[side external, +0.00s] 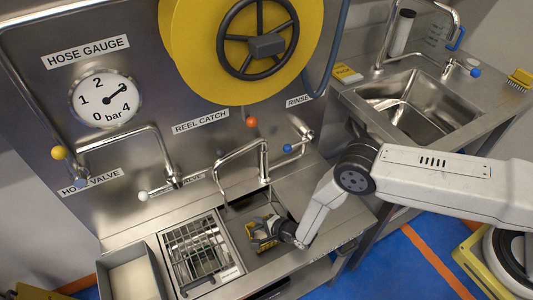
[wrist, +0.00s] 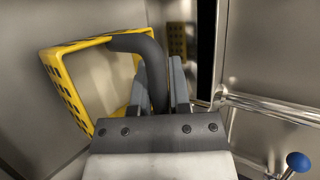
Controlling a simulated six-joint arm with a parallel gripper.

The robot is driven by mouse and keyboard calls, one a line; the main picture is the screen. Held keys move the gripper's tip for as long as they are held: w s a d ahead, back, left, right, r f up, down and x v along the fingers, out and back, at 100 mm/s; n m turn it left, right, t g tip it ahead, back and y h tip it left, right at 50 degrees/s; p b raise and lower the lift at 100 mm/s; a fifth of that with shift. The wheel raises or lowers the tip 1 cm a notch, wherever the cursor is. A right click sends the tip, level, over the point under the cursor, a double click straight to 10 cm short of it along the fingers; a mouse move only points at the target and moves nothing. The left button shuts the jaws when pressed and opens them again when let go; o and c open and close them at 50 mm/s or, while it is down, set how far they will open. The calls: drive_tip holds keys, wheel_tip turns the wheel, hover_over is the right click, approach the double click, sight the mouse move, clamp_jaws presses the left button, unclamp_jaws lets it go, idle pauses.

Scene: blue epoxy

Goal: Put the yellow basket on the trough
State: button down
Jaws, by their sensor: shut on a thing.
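The yellow basket (wrist: 70,85) has perforated sides and a thick dark handle (wrist: 140,45). In the wrist view it is at the left, tilted, with its pale inside showing. My gripper (wrist: 160,75) is shut on the handle, one finger on each side. In the side view the basket (side external: 258,234) is small and partly hidden by my gripper (side external: 270,230). It is in or just over the steel basin (side external: 233,218) below the curved tap; I cannot tell if it touches the bottom. No label marks which part is the trough.
A wire rack (side external: 195,250) sits left of the basin, and a grey tray (side external: 133,278) farther left. A curved tap (side external: 240,150) stands behind the basin. Steel walls and a blue-knobbed lever (wrist: 298,162) are close in the wrist view. A larger sink (side external: 420,105) is at the upper right.

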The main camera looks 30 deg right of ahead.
drive_tip(key=shift+f, duration=1.1)
drive_tip(key=shift+f, duration=0.15)
drive_tip(key=c, duration=0.6)
unclamp_jaws()
drive_tip(key=shift+r, duration=0.2)
drive_tip(key=shift+v, duration=6)
